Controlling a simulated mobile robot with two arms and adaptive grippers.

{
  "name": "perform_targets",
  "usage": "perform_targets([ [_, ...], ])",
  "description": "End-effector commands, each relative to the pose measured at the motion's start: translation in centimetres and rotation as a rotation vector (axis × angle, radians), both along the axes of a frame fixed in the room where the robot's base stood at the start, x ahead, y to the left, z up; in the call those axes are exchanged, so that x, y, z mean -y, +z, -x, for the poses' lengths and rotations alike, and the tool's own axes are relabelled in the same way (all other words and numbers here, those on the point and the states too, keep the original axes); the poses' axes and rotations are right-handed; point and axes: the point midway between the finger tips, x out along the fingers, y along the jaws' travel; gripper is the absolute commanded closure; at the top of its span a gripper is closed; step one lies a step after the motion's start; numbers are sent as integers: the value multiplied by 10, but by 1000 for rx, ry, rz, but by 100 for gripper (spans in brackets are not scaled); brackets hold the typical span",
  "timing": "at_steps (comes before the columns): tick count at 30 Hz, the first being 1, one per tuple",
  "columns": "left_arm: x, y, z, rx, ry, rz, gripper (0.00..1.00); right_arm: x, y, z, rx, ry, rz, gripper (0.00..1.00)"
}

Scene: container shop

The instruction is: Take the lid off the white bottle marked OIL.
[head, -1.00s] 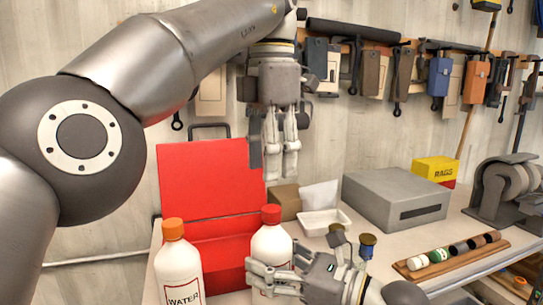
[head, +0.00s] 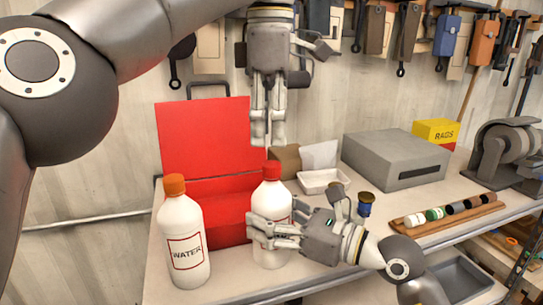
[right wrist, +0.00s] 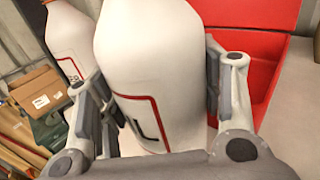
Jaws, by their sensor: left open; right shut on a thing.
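The white OIL bottle (head: 268,203) stands upright on the bench with its red lid (head: 272,170) on. Its label is mostly covered in the head view. In the right wrist view the bottle (right wrist: 150,50) fills the middle and the letter L shows on it. My right gripper (head: 268,232) is shut around the bottle's lower body, a finger on either side. My left gripper (head: 268,142) points down, open and empty, just above the red lid. Its two fingers look close together from this side, and a small gap shows between fingertips and lid.
A white WATER bottle (head: 182,235) with an orange lid stands left of the OIL bottle. An open red box (head: 205,150) is behind. A white tray (head: 322,181), grey box (head: 395,160) and rack of rolls (head: 450,214) are to the right.

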Motion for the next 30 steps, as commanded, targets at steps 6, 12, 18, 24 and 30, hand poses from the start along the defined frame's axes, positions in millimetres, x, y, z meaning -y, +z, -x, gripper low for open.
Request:
perform_targets([
  [6,2,-6,1,11,-10,4,56,0,1,0,2,0,-1,100],
  [12,2,-22,1,19,-12,1,56,0,1,0,2,0,-1,100],
  [18,2,-41,2,19,-11,3,56,0,1,0,2,0,-1,100],
  [24,3,-55,2,21,-10,3,56,0,1,0,2,0,-1,100],
  [30,2,-60,2,20,-9,4,56,0,1,0,2,0,-1,100],
])
